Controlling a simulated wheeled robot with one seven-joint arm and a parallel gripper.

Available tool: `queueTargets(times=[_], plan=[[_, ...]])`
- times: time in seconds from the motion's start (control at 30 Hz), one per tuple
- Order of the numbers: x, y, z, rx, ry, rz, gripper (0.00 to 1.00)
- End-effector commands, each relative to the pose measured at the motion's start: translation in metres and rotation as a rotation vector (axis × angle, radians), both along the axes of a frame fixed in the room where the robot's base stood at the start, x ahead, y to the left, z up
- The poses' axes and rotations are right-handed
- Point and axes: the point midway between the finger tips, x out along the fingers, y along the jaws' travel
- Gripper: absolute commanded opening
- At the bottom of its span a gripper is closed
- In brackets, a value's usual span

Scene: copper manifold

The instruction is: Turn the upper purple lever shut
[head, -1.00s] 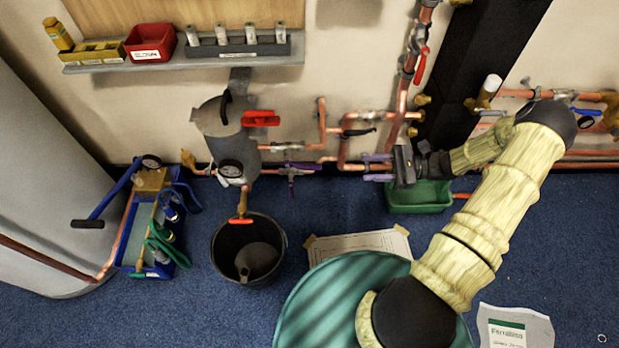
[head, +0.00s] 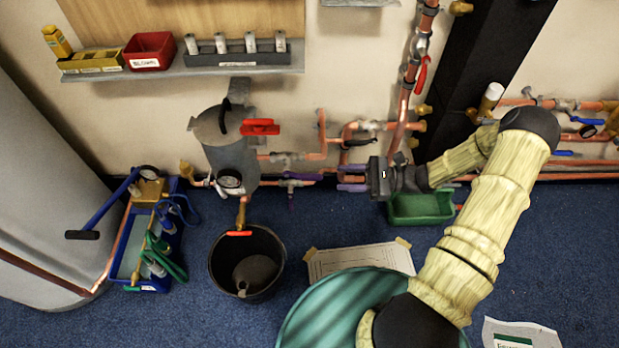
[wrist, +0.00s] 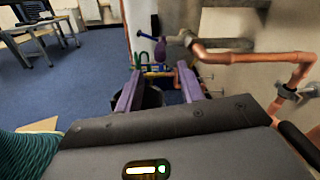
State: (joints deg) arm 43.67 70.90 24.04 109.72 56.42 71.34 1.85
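A purple-handled valve (head: 291,183) sits on the low copper pipe, left of my gripper in the head view. A purple bar lies along the pipe and a purple part hangs below it; I cannot tell whether these are one lever or two. My gripper (head: 342,178) is open, its two purple fingers pointing left towards the valve, a short gap away. In the wrist view my gripper (wrist: 158,98) is open with nothing between its fingers. A small purple part (wrist: 160,50) shows beyond the fingertips, close to the pipe.
A grey canister with a red lever (head: 260,127) stands left of the valve. A black bucket (head: 275,272) and a green tray (head: 420,206) are on the floor. Copper pipes with a black lever (head: 358,143) run just above my gripper. The blue floor under the valve is clear.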

Motion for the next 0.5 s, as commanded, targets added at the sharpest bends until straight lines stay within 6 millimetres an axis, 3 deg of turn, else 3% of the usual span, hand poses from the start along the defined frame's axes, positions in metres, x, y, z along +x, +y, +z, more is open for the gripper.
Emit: queueTargets(times=[0.5], plan=[[0.006,0.089,-0.002,0.001,0.0,0.002,0.39]])
